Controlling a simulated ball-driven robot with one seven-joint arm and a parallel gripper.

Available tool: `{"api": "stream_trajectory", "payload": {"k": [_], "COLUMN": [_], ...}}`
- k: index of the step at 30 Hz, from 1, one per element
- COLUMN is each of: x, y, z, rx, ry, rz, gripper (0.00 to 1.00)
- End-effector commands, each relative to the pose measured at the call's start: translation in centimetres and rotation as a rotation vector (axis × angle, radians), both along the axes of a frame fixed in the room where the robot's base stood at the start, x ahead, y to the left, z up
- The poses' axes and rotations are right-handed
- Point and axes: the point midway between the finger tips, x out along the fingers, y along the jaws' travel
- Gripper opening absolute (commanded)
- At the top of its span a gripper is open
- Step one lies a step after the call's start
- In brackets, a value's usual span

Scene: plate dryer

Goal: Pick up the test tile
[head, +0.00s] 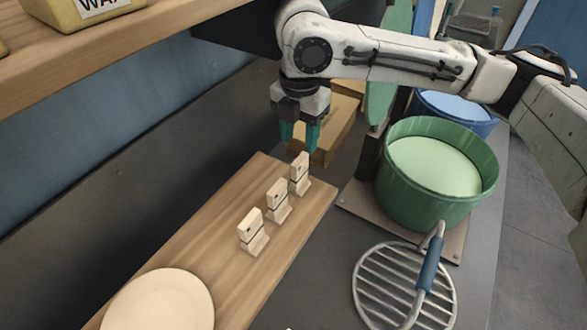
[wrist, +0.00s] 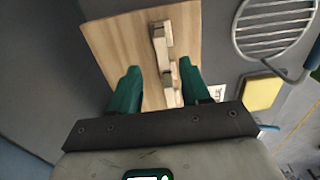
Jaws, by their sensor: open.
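Three small pale wooden tiles stand upright in slotted holders in a row on a wooden board (head: 215,240): a front tile (head: 251,224), a middle tile (head: 277,193) and a back tile (head: 300,168). They look alike, so I cannot tell which is the test tile. My gripper (head: 299,136), with teal fingers, is open and empty, pointing down above and just behind the back tile. In the wrist view my gripper (wrist: 158,78) has its fingers apart, with tiles (wrist: 170,78) showing in the gap between them. The nearest tile's lower part is hidden by the gripper body.
A pale round plate (head: 160,302) lies on the board's front end. A green pot (head: 436,172) stands to the right, with a blue pot (head: 455,107) behind it. A wire rack with a blue handle (head: 428,268) lies at front right. A shelf (head: 100,72) overhangs upper left.

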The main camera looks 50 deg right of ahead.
Motion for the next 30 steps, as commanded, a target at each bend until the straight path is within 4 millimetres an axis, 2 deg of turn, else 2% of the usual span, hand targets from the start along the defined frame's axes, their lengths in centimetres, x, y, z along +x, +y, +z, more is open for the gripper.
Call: {"api": "stream_trajectory", "payload": {"k": [8,16,26,30], "x": [-0.2,-0.3,-0.3,-0.3], "y": [0.0,0.0,0.1,0.1], "z": [-2.7,-6.4,-7.0,-7.0], "rx": [0.001,0.001,0.001,0.001], "ry": [0.002,0.001,-0.001,-0.001], "rz": [-0.002,-0.002,-0.001,-0.001], "gripper": [0.47,0.47,0.46,0.32]}}
